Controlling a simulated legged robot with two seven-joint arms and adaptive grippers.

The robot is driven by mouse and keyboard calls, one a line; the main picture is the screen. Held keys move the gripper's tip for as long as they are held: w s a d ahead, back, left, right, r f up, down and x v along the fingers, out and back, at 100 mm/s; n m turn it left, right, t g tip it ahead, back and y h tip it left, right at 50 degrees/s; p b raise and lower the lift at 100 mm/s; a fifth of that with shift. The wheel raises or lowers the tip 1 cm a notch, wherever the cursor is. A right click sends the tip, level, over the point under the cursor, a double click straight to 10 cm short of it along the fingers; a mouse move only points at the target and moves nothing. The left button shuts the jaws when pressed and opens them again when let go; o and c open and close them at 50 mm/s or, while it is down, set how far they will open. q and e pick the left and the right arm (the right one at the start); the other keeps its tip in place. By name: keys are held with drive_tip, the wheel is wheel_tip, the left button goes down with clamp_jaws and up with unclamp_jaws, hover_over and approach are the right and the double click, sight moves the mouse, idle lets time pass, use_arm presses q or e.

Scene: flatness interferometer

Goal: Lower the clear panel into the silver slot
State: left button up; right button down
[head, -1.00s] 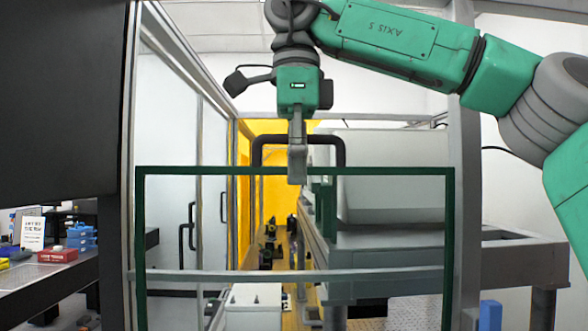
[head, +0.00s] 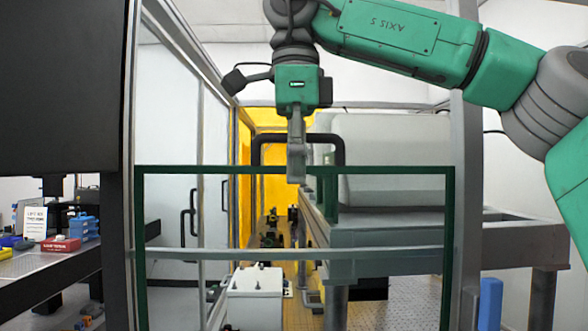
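The clear panel (head: 225,170) is a large see-through sheet with dark green edges, upright across the middle of the head view. Its bottom edge is out of frame. A black arched handle (head: 258,150) stands at its top. My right gripper (head: 296,165) comes down from above and is shut at the handle, seen edge-on, its tip overlapping the panel's top edge. Silver uprights (head: 465,200) stand near both panel sides, and a silver crossbar (head: 290,254) shows across its lower part. I cannot make out the slot's groove or any contact with it. My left gripper is out of view.
A dark bench (head: 45,275) with a red box (head: 60,245) and a sign stands at left. A grey covered machine (head: 390,170) on a metal table is behind the panel. A white box (head: 255,298) stands low behind it, and a blue object (head: 490,303) is at lower right.

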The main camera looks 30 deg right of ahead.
drive_tip(key=shift+f, duration=0.1)
idle(0.5)
drive_tip(key=b, duration=0.3)
hover_over(296, 252)
drive_tip(key=shift+w+d+f, duration=0.1)
drive_tip(key=shift+f, duration=1)
drive_tip(key=shift+w+d+f, duration=0.1)
drive_tip(key=shift+f, duration=1.05)
drive_tip(key=shift+f+b, duration=1.8)
drive_tip(key=shift+f, duration=1.35)
drive_tip(key=c, duration=1.6)
unclamp_jaws()
drive_tip(key=shift+c, duration=0.2)
drive_tip(key=shift+s, duration=0.1)
drive_tip(key=shift+f, duration=0.1)
